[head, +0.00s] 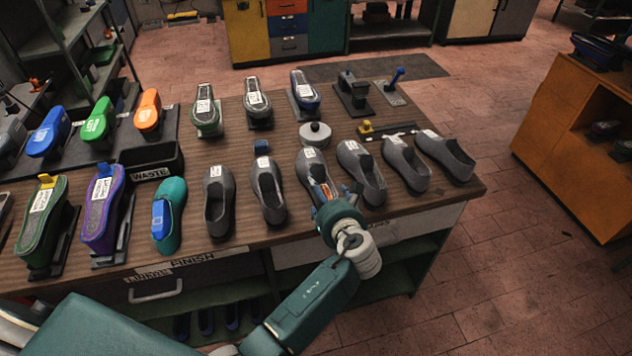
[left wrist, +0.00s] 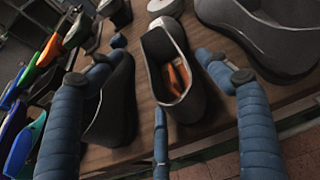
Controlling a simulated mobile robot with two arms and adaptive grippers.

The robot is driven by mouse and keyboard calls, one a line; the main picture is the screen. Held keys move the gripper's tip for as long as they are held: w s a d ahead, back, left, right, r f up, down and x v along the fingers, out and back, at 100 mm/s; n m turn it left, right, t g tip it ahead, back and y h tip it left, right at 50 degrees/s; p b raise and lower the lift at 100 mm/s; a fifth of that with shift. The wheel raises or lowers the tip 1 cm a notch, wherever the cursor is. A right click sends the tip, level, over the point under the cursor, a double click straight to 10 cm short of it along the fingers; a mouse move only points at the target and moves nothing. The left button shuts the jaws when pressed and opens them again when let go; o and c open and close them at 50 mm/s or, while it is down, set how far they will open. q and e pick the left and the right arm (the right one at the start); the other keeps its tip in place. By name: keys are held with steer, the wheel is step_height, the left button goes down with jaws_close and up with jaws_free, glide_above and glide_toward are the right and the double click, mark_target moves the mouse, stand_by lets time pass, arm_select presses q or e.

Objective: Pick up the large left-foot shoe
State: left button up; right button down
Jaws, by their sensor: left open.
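Grey slip-on shoes with white toe labels stand in a row along the bench front. The labels are too small to read, so I cannot tell which shoe is the large left-foot one. My left gripper (head: 332,194) is open over the heel end of the third grey shoe from the left (head: 309,163). In the left wrist view its blue fingers (left wrist: 158,78) spread around that shoe (left wrist: 190,100), which has something orange inside. I cannot tell whether any finger touches it. My right gripper is not in view.
Grey shoes stand close by: one to the left (head: 267,188) and one to the right (head: 358,165). A round pale object (head: 314,134) sits behind. A black bin marked WASTE (head: 152,165) and coloured shoe forms (head: 102,215) fill the left of the bench (head: 235,160).

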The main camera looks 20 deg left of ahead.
mark_target(317, 174)
arm_select(q)
steer(key=shift+w+a+f, duration=0.2)
steer(key=shift+w+f, duration=0.05)
steer(key=shift+w, duration=0.1)
steer(key=shift+w+a+f+b, duration=0.2)
steer(key=shift+w+b, duration=0.05)
steer(key=shift+b, duration=0.15)
steer(key=b+x, duration=0.4)
steer(key=shift+w+a+f, duration=0.15)
steer(key=shift+w+f, duration=0.05)
steer(key=shift+w+a, duration=0.1)
steer(key=shift+w, duration=0.25)
steer(key=shift+r, duration=0.15)
steer(key=c, duration=1.4)
steer(key=shift+c, duration=0.2)
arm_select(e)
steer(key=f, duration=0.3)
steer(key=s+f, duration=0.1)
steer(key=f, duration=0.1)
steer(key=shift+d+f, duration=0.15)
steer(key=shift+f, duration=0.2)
